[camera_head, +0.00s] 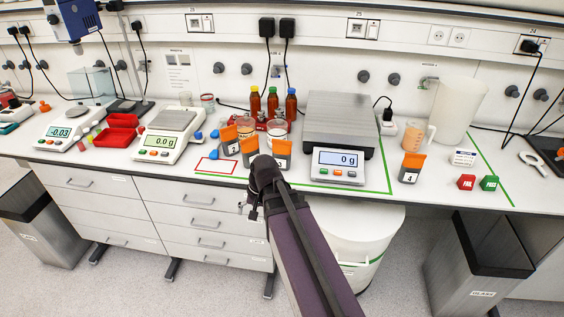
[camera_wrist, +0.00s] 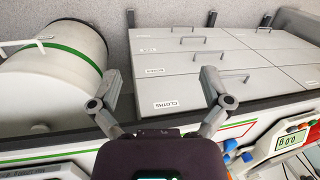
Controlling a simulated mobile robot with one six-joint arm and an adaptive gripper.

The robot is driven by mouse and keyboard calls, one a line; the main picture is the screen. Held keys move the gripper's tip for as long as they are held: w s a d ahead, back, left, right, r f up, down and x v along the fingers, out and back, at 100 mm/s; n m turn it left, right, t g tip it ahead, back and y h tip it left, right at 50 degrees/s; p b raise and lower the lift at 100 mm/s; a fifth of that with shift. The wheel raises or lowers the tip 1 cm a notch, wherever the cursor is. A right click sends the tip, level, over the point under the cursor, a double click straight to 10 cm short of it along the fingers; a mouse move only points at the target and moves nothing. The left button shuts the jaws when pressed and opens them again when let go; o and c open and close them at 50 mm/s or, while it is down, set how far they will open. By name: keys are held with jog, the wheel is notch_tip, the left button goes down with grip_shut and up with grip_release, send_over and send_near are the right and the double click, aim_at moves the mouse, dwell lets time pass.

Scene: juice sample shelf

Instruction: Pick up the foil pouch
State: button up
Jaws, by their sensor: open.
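Several grey-fronted, orange-topped numbered pieces stand on the bench in the head view. Number 2 (camera_head: 229,140), number 3 (camera_head: 282,154) and one between them (camera_head: 249,148) are grouped left of centre; number 4 (camera_head: 411,167) stands alone at the right. They look like upright pouches, but I cannot tell which is the foil pouch. My gripper (camera_wrist: 160,85) is open and empty in the wrist view, with its fingers wide apart. It points down past the bench's front edge. In the head view my arm hides most of it, in front of the numbered group.
A large scale (camera_head: 338,120) stands behind, right of the group. Brown bottles (camera_head: 271,104) and beakers stand behind it. A smaller balance (camera_head: 165,137) is to the left. Drawers (camera_wrist: 170,70) and a white drum (camera_wrist: 60,65) lie below the bench edge.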

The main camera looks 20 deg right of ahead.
aim_at(282, 154)
jog(key=w+d+m+t+y+b, duration=0.1)
jog(key=w+d+m+t+y, duration=0.1)
jog(key=d+m, duration=0.3)
jog(key=w+d+r+m+t+y+b, duration=0.1)
jog(key=w+d+m+t+y+b, duration=0.1)
jog(key=w+d+m, duration=0.3)
jog(key=w+d+m+t+y+b, duration=0.1)
jog(key=w+d+m, duration=0.3)
jog(key=d, duration=0.5)
jog(key=shift+w+d+r+m+t+y+b, duration=0.1)
jog(key=shift+r+m+t+y+b, duration=0.15)
jog(key=shift+m, duration=0.4)
jog(key=shift+w+r+m+t+y+b, duration=0.15)
jog(key=shift+m+y, duration=0.1)
jog(key=shift+m, duration=0.4)
jog(key=d+r+m+t, duration=0.1)
jog(key=d+m, duration=0.1)
jog(key=d, duration=0.1)
jog(key=d+m+t+b, duration=0.1)
jog(key=d+m, duration=0.1)
jog(key=d, duration=0.1)
jog(key=d+r+m+t, duration=0.1)
jog(key=d+m, duration=0.1)
jog(key=d, duration=0.1)
jog(key=shift+w+d+r+y, duration=0.25)
jog(key=shift+w+r+y, duration=0.05)
jog(key=shift+w+y, duration=0.1)
jog(key=shift+a, duration=0.1)
